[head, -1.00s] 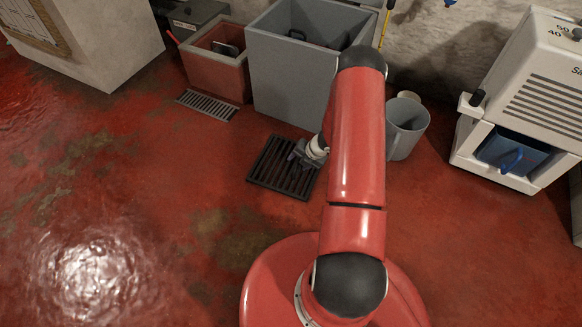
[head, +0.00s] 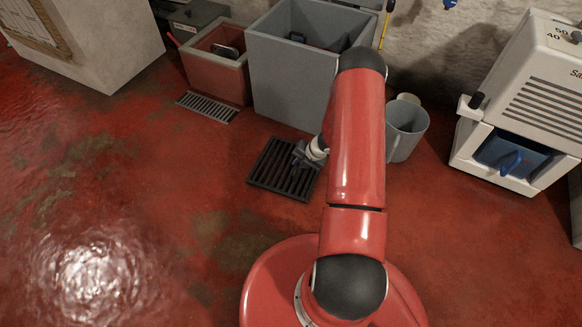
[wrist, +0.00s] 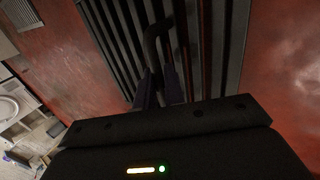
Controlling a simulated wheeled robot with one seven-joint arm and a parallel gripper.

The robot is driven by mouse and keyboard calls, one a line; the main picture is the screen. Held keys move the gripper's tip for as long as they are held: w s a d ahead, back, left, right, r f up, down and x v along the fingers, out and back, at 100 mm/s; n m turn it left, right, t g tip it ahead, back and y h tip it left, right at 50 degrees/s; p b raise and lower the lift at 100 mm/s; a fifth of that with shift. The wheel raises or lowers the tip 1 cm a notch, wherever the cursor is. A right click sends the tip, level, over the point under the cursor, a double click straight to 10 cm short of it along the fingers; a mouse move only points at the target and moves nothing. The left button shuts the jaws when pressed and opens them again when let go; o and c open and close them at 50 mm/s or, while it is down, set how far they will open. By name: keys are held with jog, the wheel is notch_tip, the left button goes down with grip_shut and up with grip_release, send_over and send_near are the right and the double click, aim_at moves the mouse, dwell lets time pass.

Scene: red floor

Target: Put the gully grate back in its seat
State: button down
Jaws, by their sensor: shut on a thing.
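The gully grate (head: 275,174) is a dark, square, barred grate on the red floor in front of the grey bin. My gripper (head: 299,158) is over its upper right part, pointing down. In the wrist view the grate's bars (wrist: 208,50) run away from my gripper (wrist: 159,84). A dark curved handle (wrist: 152,42) rises from the grate between my two fingers, and they are shut on it. My gripper hides part of the grate. I cannot tell whether the grate lies flush in its seat or stands above the floor; the seat's edge is not clear.
A lighter slotted grate (head: 207,106) lies farther left. A grey bin (head: 290,88) and a red bin (head: 215,75) stand behind. A grey bucket (head: 405,135) stands to the right, with a white machine (head: 520,110) beyond. The floor (head: 150,200) at left is clear.

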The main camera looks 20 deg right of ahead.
jog(key=shift+r+p, duration=2.25)
jog(key=shift+r, duration=0.6)
jog(key=shift+a, duration=0.1)
